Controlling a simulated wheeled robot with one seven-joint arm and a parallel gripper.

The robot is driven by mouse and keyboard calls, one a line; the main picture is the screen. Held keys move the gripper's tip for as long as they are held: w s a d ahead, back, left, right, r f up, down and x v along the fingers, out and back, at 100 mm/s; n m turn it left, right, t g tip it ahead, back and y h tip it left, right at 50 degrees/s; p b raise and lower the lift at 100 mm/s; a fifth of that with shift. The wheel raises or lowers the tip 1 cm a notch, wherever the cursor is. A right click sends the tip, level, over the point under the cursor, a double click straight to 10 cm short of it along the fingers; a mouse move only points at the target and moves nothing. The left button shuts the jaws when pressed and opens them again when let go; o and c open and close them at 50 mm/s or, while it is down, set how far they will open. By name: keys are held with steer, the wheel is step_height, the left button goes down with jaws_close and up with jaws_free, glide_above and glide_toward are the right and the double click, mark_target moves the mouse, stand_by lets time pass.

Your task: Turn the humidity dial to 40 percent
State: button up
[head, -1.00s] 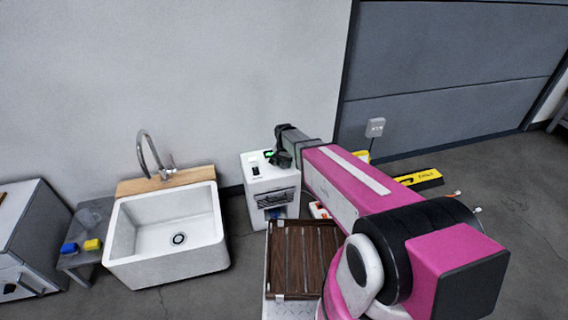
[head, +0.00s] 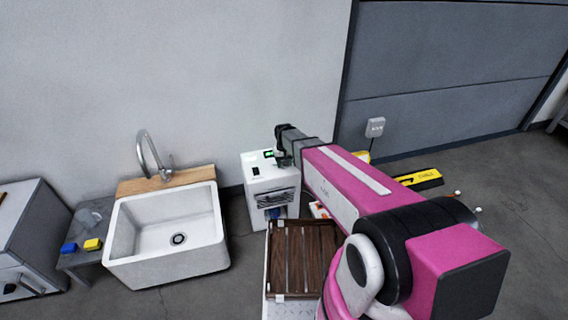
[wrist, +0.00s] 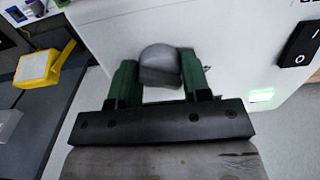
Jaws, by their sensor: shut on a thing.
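The white humidity unit (head: 262,180) stands on the floor against the wall, right of the sink. In the wrist view its white top face (wrist: 230,30) fills much of the picture. A grey rounded dial (wrist: 160,62) sits on that face. My gripper (wrist: 159,70) has its two green fingers on either side of the dial, shut on it. A lit green display (wrist: 261,96) lies to the right of the dial; its reading is not legible. In the head view my gripper (head: 284,160) is over the unit's top right and hides the dial.
A black rocker switch (wrist: 300,45) is on the same face, right of the dial. A brown slatted tray (head: 304,258) is in front of the unit. A white sink (head: 165,240) stands left. A yellow item (wrist: 38,68) lies at left in the wrist view.

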stand_by(0.5)
steer(key=o, duration=0.9)
steer(key=shift+r, duration=0.1)
step_height(320, 180, up, 11)
steer(key=shift+f, duration=0.15)
steer(key=s+d+r+m, duration=0.1)
steer(key=s+d, duration=0.5)
steer(key=s+d+r+m, duration=0.1)
steer(key=s+d, duration=0.5)
steer(key=s+d+r+m, duration=0.1)
steer(key=s+d, duration=0.5)
steer(key=d, duration=0.1)
steer(key=shift+s+r, duration=0.3)
steer(key=shift+r, duration=0.05)
